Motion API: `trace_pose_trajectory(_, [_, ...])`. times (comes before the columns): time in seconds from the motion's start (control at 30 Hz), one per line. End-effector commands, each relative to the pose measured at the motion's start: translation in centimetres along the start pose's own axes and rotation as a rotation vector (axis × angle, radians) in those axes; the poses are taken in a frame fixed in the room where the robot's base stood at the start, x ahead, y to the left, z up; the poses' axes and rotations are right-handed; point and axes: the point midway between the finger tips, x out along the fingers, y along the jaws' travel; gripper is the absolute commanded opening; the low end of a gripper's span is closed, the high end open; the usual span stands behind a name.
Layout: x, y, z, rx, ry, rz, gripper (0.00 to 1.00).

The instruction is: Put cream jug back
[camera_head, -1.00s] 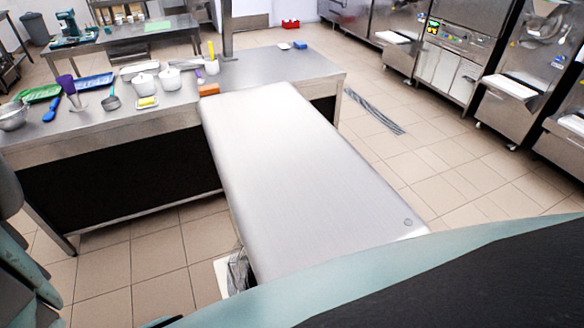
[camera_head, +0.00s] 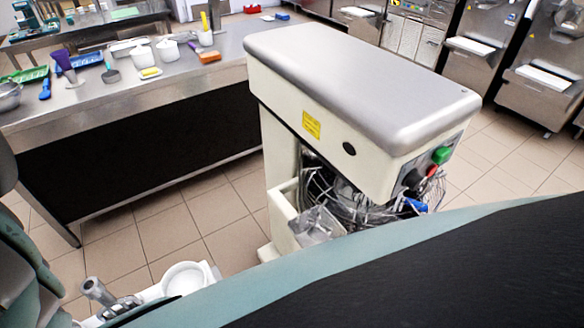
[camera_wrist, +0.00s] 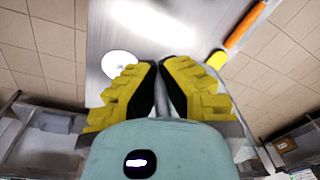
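I cannot tell for sure which thing is the cream jug. Two white lidded pots (camera_head: 141,53) (camera_head: 168,49) stand side by side on the steel counter (camera_head: 215,72) in the head view. A small white cup (camera_head: 205,38) stands to their right. My gripper (camera_wrist: 159,63) shows in the wrist view with yellow fingers and dark pads. Its fingertips are close together with a narrow grey gap between them; I cannot tell whether anything thin is held there. A round white thing (camera_wrist: 119,66) shows just left of the fingers. My gripper is not recognisable in the head view.
A tall cream-coloured mixer with a steel top (camera_head: 360,75) and wire guard (camera_head: 345,200) stands on the right, close to me. The counter also bears a purple cup (camera_head: 64,62), a green tray (camera_head: 25,75), a yellow block (camera_head: 150,73) and an orange block (camera_head: 209,57). Tiled floor (camera_head: 170,225) is clear left of the mixer.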

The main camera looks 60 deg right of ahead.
Motion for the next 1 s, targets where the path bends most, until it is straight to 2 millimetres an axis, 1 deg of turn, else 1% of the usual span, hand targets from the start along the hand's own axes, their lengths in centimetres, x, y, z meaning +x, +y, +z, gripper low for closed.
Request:
trace_pose_trajectory(0.17, [2.3, 0.1, 0.1, -0.003, -0.001, 0.000, 0.00])
trace_pose_trajectory(0.3, [5.1, 0.2, 0.4, -0.002, -0.001, 0.001, 0.00])
trace_pose_trajectory(0.77, [13.2, 0.6, 1.0, -0.003, 0.000, -0.003, 0.00])
trace_pose_trajectory(0.8, [13.6, 0.6, 1.1, -0.002, -0.001, -0.004, 0.00])
trace_pose_trajectory(0.83, [13.4, 0.7, 1.0, -0.001, -0.001, -0.004, 0.00])
trace_pose_trajectory(1.0, [14.2, 0.8, 1.1, 0.001, 0.001, 0.000, 0.00])
